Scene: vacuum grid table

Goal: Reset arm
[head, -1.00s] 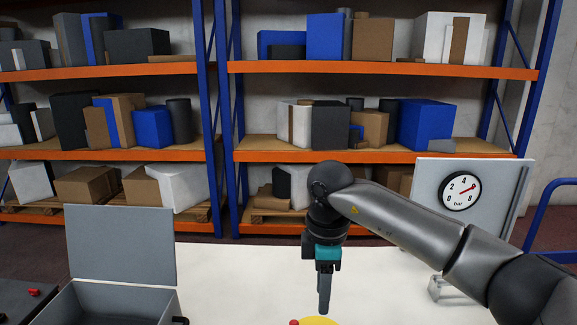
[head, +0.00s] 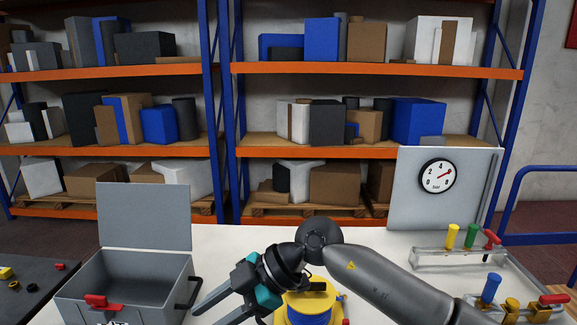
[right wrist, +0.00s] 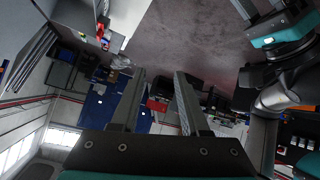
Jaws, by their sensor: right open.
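My right arm comes in from the right in the head view, over the white table (head: 225,240). Its gripper (head: 203,311) points left and down, with the two fingers spread apart and nothing between them. In the right wrist view its two fingers (right wrist: 160,75) also stand apart with a clear gap. Part of another arm of mine, with a teal band (right wrist: 285,28), shows at the upper right of that view. Its fingers are mostly cut off by the frame, so I cannot tell their opening. My left gripper is not in the head view.
A grey open-lidded case (head: 130,275) with a red latch stands left of my right gripper. A yellow and blue round device (head: 308,308) is partly hidden beneath my wrist. A gauge panel (head: 400,205) and racks with coloured handles (head: 440,258) stand at the right. Shelves are behind.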

